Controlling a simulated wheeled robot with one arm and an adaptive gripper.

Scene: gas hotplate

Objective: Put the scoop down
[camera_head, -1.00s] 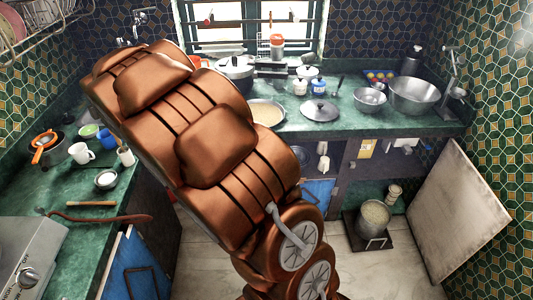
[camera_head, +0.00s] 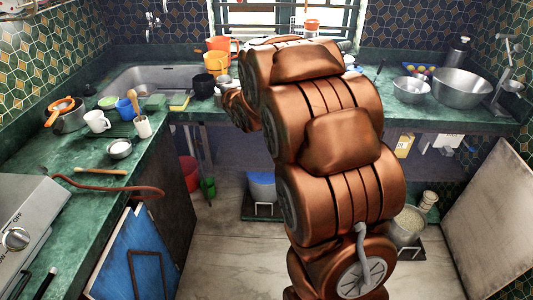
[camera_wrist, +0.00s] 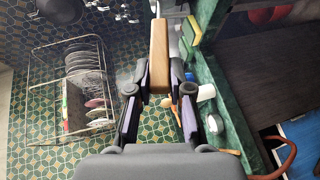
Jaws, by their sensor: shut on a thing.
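The scoop shows only as its square wooden handle (camera_wrist: 158,55) in the wrist view. My gripper (camera_wrist: 159,82) is shut on this handle, with one dark finger on each side. The handle points away from my palm toward the top of the view. The scoop's far end is out of sight. In the head view my arm hides the gripper, and I cannot make out the scoop there.
Green left counter (camera_head: 60,222) bears a white mug (camera_head: 97,121), a small bowl (camera_head: 120,148), a wooden stick (camera_head: 101,171), a red hose (camera_head: 125,190) and a stove (camera_head: 25,225). Behind is a sink (camera_head: 150,84). A dish rack (camera_wrist: 75,90) hangs on the tiled wall.

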